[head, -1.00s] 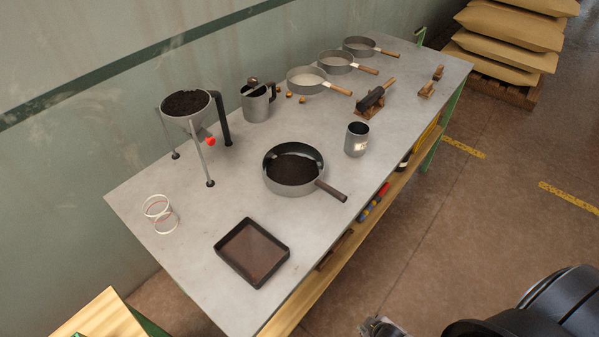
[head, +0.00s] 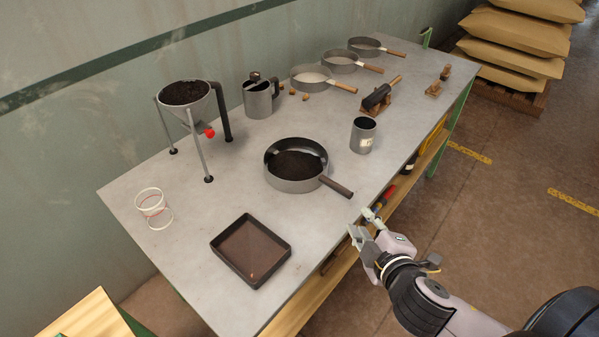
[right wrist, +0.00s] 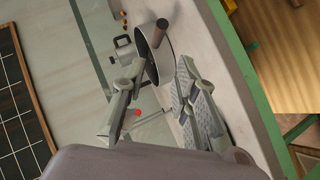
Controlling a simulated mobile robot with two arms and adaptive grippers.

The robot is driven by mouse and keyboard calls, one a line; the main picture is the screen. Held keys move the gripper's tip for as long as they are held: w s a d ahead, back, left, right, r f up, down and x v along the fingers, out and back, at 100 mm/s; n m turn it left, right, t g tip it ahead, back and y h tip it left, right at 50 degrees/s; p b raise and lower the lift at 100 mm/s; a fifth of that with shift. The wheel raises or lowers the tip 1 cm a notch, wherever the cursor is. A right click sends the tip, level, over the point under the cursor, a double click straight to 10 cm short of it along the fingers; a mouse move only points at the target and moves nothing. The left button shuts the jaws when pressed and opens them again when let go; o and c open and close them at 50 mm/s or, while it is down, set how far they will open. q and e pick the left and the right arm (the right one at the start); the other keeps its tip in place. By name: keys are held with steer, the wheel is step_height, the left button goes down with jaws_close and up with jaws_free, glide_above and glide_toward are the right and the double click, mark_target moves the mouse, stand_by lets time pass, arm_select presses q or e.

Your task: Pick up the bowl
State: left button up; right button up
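A round grey bowl-like pan (head: 297,185) with dark grounds inside and a brown handle (head: 337,187) stands on the grey table, its handle toward the front edge. The pan also shows in the right wrist view (right wrist: 153,70), seen between and beyond the fingers. No plain handleless bowl is clear to me. My right gripper (head: 361,223) is open and empty at the table's front edge, just in front of the handle and apart from it. Its spread fingers show in the right wrist view (right wrist: 160,66). My left gripper is not in view.
A dark square tray (head: 222,249) lies front left. A grey cup (head: 363,135) is right of the pan. Several handled sieves (head: 311,79) are at the back.

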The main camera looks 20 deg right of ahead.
steer(key=b, duration=0.1)
glide_toward(335, 188)
steer(key=x, duration=0.3)
steer(key=shift+w+d+f, duration=0.15)
steer(key=shift+w+d, duration=0.05)
steer(key=shift+d, duration=0.25)
steer(key=shift+a+x, duration=0.2)
steer(key=shift+x, duration=1.3)
steer(key=shift+a+x, duration=0.15)
steer(key=shift+x, duration=1.3)
steer(key=shift+c, duration=0.4)
jaws_close()
